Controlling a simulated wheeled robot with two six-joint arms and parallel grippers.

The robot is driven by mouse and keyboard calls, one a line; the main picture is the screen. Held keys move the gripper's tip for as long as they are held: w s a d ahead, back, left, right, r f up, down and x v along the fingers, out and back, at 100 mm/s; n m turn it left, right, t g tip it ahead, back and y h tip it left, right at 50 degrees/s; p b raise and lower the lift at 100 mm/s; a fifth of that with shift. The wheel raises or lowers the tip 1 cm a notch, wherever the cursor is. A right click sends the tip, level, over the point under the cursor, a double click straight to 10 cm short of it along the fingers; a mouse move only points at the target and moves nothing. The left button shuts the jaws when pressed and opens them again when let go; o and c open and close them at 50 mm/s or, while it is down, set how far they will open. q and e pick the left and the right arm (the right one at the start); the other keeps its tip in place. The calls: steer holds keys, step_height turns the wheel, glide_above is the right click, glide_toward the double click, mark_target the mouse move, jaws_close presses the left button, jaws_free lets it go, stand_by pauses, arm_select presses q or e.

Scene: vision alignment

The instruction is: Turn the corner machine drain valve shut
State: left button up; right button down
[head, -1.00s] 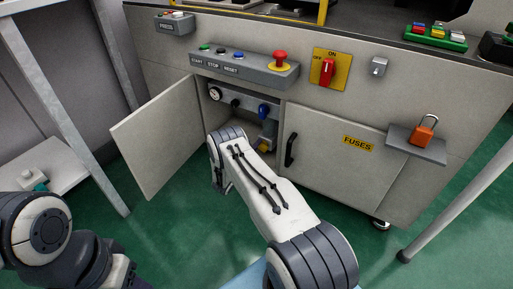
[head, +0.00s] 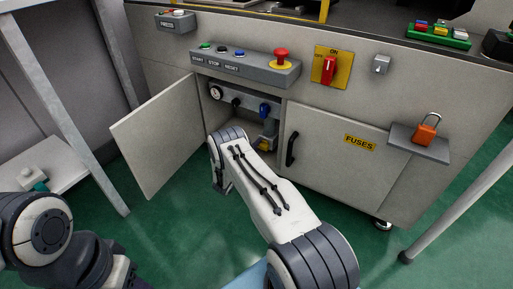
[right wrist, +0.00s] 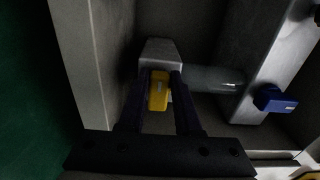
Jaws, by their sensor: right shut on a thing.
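The drain valve has a short yellow handle (right wrist: 158,91) in front of a grey valve body (right wrist: 160,54). A pipe (right wrist: 213,79) runs right from that body. In the right wrist view the handle points up and down in the picture, across the pipe's line. My right gripper (right wrist: 160,92) is shut on the yellow handle, with one dark finger on each side. In the head view my right forearm reaches into the open cabinet and hides the gripper. A bit of yellow (head: 268,143) shows beside the forearm. Only links of my left arm show, at lower left.
A blue handle (right wrist: 274,99) sits to the right on a grey panel. The open cabinet door (head: 160,135) stands left of my arm. The shut FUSES door (head: 335,160) is on the right, with a padlock shelf (head: 420,146) beside it.

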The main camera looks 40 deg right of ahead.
steer(key=shift+f, duration=0.1)
steer(key=c, duration=0.6)
jaws_free()
steer(key=shift+s+a+p, duration=0.15)
steer(key=shift+a+p, duration=0.25)
steer(key=shift+a, duration=0.1)
steer(key=p+v, duration=0.4)
steer(key=v, duration=0.5)
steer(key=shift+s+a, duration=0.2)
